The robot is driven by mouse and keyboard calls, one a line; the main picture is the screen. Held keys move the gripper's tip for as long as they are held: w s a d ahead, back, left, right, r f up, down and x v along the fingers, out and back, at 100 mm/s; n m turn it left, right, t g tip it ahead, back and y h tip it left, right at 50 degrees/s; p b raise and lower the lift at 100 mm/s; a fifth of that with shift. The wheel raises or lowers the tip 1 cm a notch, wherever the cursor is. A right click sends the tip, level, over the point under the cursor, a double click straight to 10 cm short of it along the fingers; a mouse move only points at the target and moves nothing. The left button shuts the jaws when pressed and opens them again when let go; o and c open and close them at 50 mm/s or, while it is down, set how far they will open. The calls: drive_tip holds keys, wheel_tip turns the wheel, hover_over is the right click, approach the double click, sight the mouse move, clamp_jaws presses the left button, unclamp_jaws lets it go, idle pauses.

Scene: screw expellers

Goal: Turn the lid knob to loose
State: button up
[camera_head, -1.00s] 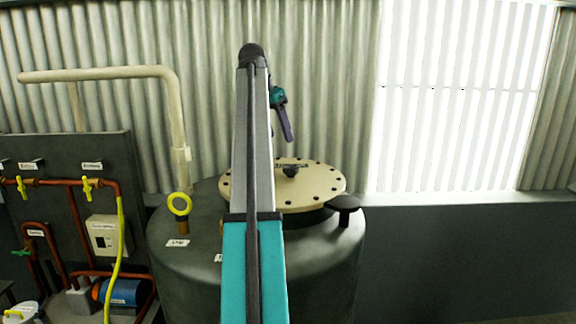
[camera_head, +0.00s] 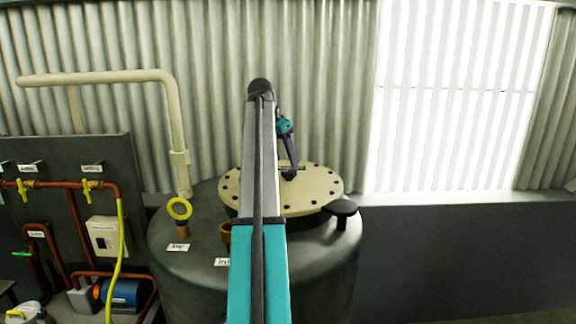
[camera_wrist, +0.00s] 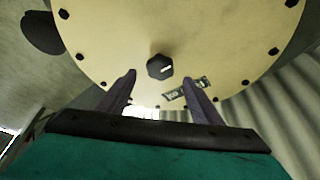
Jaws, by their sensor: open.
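The lid knob (camera_head: 289,174) is a small dark knob at the middle of the round cream lid (camera_head: 317,199) on the tank. In the wrist view the lid knob (camera_wrist: 160,66) is black and many-sided, with a short white mark on its face. My gripper (camera_head: 291,164) is just above the lid knob in the head view, partly behind my own arm. In the wrist view my gripper (camera_wrist: 162,79) is open, its two purple fingers on either side of the knob's line and apart from it. A small label (camera_wrist: 187,89) lies beside the right finger; its text is unreadable.
A black disc-topped handle (camera_head: 341,208) stands at the lid's right edge. Dark bolts ring the lid. A yellow ring valve (camera_head: 179,208) and a beige pipe (camera_head: 176,120) stand left of the lid. A corrugated wall (camera_head: 330,80) rises behind.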

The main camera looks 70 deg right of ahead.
sight(289, 171)
drive_tip(key=shift+p+x, duration=0.9)
drive_tip(key=shift+x, duration=1.75)
drive_tip(key=shift+c, duration=0.5)
drive_tip(key=c, duration=1)
